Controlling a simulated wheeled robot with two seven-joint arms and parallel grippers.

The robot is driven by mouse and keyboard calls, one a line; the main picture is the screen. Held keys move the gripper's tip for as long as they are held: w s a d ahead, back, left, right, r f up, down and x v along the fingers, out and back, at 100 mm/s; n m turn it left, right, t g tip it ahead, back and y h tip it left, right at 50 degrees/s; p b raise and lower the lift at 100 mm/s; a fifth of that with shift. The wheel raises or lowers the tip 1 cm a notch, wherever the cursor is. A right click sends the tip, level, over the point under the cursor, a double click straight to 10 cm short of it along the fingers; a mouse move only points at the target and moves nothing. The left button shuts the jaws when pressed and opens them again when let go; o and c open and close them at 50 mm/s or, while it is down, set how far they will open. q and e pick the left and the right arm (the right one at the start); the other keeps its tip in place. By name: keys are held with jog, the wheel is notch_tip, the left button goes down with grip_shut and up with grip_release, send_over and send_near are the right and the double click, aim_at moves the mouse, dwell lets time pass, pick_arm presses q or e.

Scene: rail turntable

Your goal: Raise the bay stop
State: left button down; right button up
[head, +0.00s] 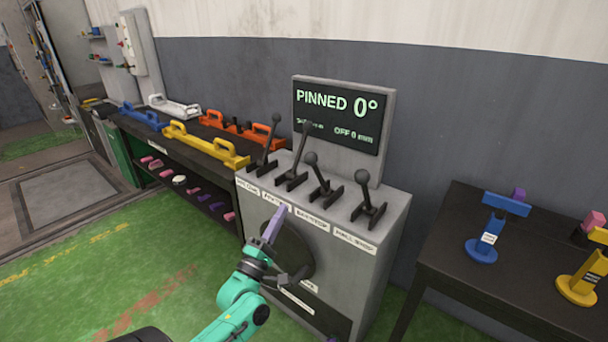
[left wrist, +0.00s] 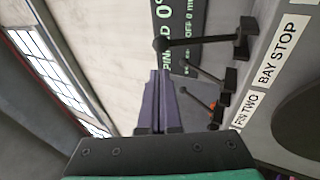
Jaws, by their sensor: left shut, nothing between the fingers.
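The bay stop lever (head: 318,178) is the third from the left on top of the grey console (head: 378,246). It has a dark round knob and stands above its "BAY STOP" label (head: 312,219). My left gripper (head: 279,213), with purple fingers, is shut and empty in front of the console, below the lever tops. In the left wrist view the shut fingers (left wrist: 158,76) point toward a lever knob (left wrist: 161,43), with a small apparent gap. That lever stands beside the "BAY STOP" label (left wrist: 278,54).
Two levers stand left of it, and the wall stop lever (head: 367,198) right. A display (head: 337,115) behind reads "PINNED 0°". A dark bench (head: 215,149) with coloured handled pieces is left; a dark table (head: 450,235) with blue and yellow stands is right.

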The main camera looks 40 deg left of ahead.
aim_at(308, 164)
pick_arm(q)
jog(key=p+x, duration=0.2)
jog(key=x, duration=1.1)
jog(key=shift+w+r+p, duration=0.2)
jog(key=shift+w+p, duration=0.1)
jog(key=shift+p, duration=0.1)
pick_arm(e)
notch_tip(308, 164, up, 3)
jog(key=shift+a+f, duration=0.1)
